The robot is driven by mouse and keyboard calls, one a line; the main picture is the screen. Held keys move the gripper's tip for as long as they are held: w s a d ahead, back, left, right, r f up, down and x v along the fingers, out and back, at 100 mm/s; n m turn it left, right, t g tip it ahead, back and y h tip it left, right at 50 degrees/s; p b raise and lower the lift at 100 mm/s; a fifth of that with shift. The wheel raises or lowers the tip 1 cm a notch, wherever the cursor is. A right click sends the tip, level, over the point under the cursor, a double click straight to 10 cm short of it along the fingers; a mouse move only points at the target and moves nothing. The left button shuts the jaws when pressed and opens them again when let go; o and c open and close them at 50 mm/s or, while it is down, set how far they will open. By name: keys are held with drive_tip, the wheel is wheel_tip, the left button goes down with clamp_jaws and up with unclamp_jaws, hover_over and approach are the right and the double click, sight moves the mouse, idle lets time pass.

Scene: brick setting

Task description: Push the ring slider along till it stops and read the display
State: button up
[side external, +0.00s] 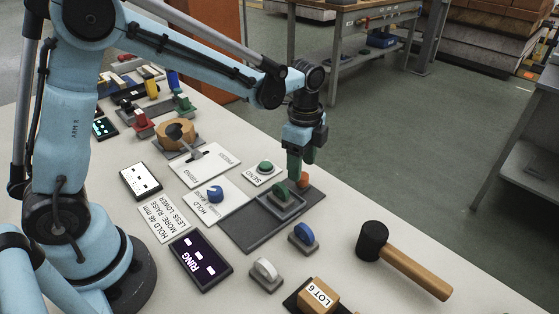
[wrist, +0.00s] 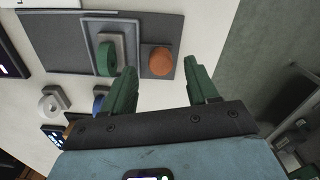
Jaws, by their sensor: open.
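The slider is a grey carriage (side external: 292,207) with a green ring (side external: 277,197) standing on it, on a dark grey plate (side external: 245,232). The wrist view also shows the green ring (wrist: 107,58). A round orange piece (side external: 304,180) sits at the carriage's right in the wrist view (wrist: 161,61). My gripper (side external: 300,172) is open and empty, its green fingers pointing down over the orange piece's end of the plate. In the wrist view the fingertips (wrist: 163,69) are apart; contact cannot be told. The dark display (side external: 201,260) reads "RING" with white bars.
A hammer (side external: 405,262), a blue disc piece (side external: 302,237), a white disc piece (side external: 266,274) and a "LOT 6" block (side external: 318,295) lie at the front right. A green "SEND" button (side external: 265,168) and a blue "HOLD" knob (side external: 215,194) are close by.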

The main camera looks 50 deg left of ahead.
drive_tip(key=shift+f, duration=1.2)
drive_tip(key=c, duration=0.9)
drive_tip(key=shift+o, duration=0.3)
drive_tip(key=s, duration=0.5)
drive_tip(key=shift+s, duration=0.35)
drive_tip(key=o, duration=0.3)
drive_tip(key=shift+s, duration=0.25)
drive_tip(key=o, duration=0.5)
drive_tip(key=shift+o, duration=0.2)
wheel_tip(320, 180, up, 12)
